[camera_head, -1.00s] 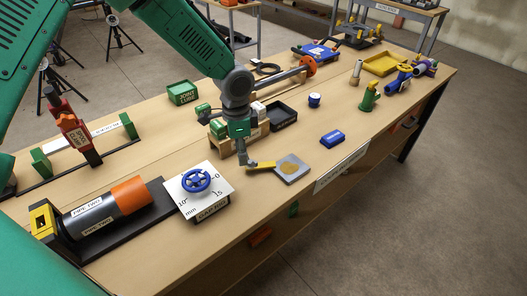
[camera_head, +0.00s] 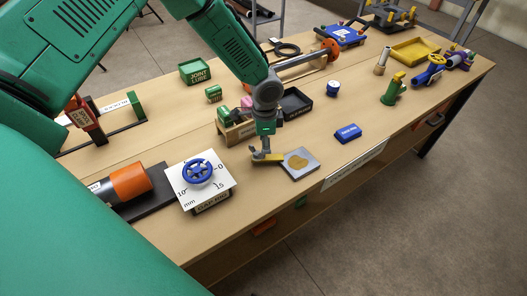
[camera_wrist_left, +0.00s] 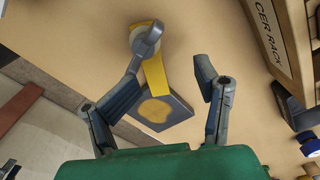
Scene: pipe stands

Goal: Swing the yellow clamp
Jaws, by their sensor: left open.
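The yellow clamp (camera_head: 274,157) lies low over the bench beside a grey plate (camera_head: 305,171) with a tan patch; its free end reaches the plate's edge. In the left wrist view the clamp arm (camera_wrist_left: 155,74) runs from a round grey pivot (camera_wrist_left: 146,40) towards the plate (camera_wrist_left: 182,112). My left gripper (camera_head: 262,150) is at the clamp, pointing down. In the left wrist view the left gripper (camera_wrist_left: 170,78) is open, with the clamp arm between its spread fingers. I cannot tell whether a finger touches it. My right gripper is not in view.
A white gauge board with a blue handwheel (camera_head: 197,171) stands left of the clamp. A wooden rack (camera_head: 238,133) and black tray (camera_head: 297,103) are close behind. A blue block (camera_head: 348,133) lies to the right. The bench's front edge is near.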

